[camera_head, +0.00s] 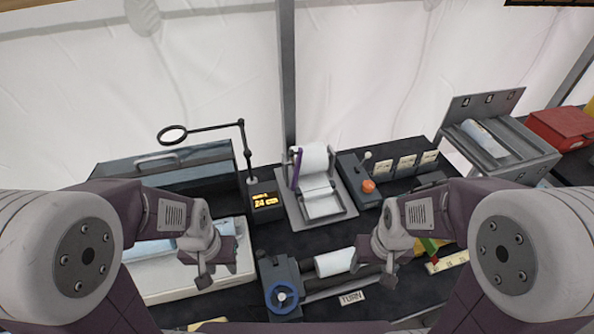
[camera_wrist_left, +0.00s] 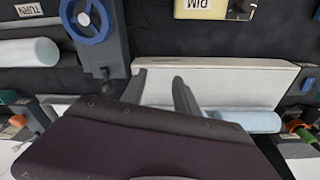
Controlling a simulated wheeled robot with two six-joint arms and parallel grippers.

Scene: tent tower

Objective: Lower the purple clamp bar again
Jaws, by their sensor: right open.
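The purple clamp bar (camera_head: 297,169) shows in the head view as a thin purple strip at the left side of the paper roll device (camera_head: 341,199). It looks raised, running up steeply beside the white roll (camera_head: 315,158). My left gripper (camera_head: 204,278) is over the pale tray, nearer to me than the device and to its left. The left wrist view shows its two fingers (camera_wrist_left: 159,84) apart with nothing between them. My right gripper (camera_head: 387,278) is open near the white roll at the front, to the right of the device. Neither gripper touches the bar.
A blue handwheel (camera_head: 282,297) and a front white roll (camera_head: 335,262) lie between my grippers. A magnifier arm (camera_head: 243,140) and a lit display (camera_head: 266,200) stand left of the device. An orange-knobbed box (camera_head: 368,187) stands close to its right.

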